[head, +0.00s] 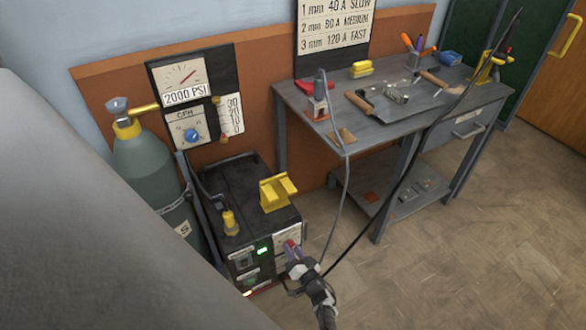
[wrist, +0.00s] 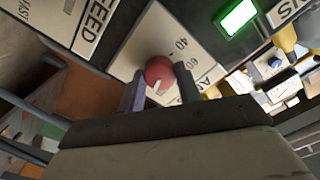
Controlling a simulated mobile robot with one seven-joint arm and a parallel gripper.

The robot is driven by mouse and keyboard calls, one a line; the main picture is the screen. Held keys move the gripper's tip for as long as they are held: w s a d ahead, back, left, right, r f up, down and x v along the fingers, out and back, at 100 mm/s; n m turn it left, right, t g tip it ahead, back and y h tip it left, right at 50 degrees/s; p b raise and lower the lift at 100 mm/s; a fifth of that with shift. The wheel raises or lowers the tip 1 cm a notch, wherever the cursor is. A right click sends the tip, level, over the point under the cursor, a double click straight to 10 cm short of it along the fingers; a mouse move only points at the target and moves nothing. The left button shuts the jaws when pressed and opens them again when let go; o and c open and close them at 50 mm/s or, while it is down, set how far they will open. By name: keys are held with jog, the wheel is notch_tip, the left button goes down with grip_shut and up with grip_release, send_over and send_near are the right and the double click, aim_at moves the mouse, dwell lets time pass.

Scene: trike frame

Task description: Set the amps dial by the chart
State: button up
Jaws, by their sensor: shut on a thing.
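The amps dial is a round red knob (wrist: 158,70) with a white mark, on a pale scale plate on the front of the black welding machine (head: 245,190). My gripper (wrist: 161,87) has a finger on each side of the knob and is shut on it. In the wrist view the mark points down toward my gripper; 40 and 60 show to the knob's right, and other numbers are hidden. The chart (head: 334,24) on the wall reads 1 mm 40 A SLOW, 2 mm 80 A MEDIUM, 3 mm 120 A FAST.
A FEED plate (wrist: 97,20) and a lit green display (wrist: 238,18) flank the dial. A green gas cylinder (head: 150,165) stands left of the machine. A grey workbench (head: 400,115) with tools and metal plates stands at right. Cables hang beside my arm. The floor at right is clear.

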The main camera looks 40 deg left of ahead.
jog(key=shift+m, duration=1.9)
jog(key=o, duration=1)
jog(key=p+v, duration=0.6)
jog(key=v, duration=0.7)
jog(key=shift+d, duration=0.35)
jog(key=shift+r, duration=0.1)
